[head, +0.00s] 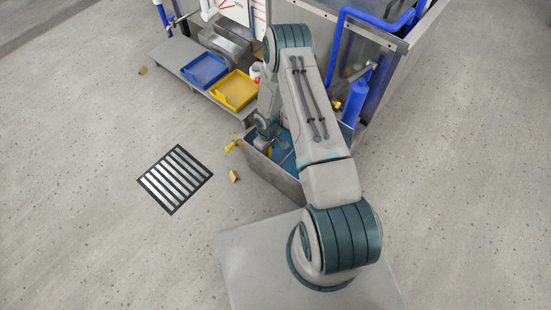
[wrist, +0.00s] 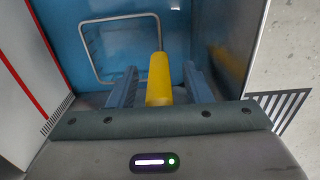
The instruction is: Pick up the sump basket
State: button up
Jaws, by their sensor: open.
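In the wrist view my gripper (wrist: 160,86) is open, with one blue-grey finger on each side of a yellow grip (wrist: 159,80). The grip sits on a thin metal rod, and a gap shows between it and each finger. A bent wire frame (wrist: 83,45) stands to the left, over the blue interior. I cannot tell if the grip and wire belong to the sump basket; no full basket shape shows. In the head view my gripper is low at the grey tank (head: 272,178) with a blue inside, partly hidden by my arm.
A yellow tap (head: 234,145) sticks out at the tank's left. A blue tray (head: 204,70) and a yellow tray (head: 234,90) lie on a shelf behind. Blue pipes (head: 334,45) stand at the right. A floor grate (head: 175,179) and a small brown piece (head: 234,176) lie left on open floor.

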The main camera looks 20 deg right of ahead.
jog(key=shift+f, duration=0.25)
jog(key=shift+c, duration=0.4)
grip_shut()
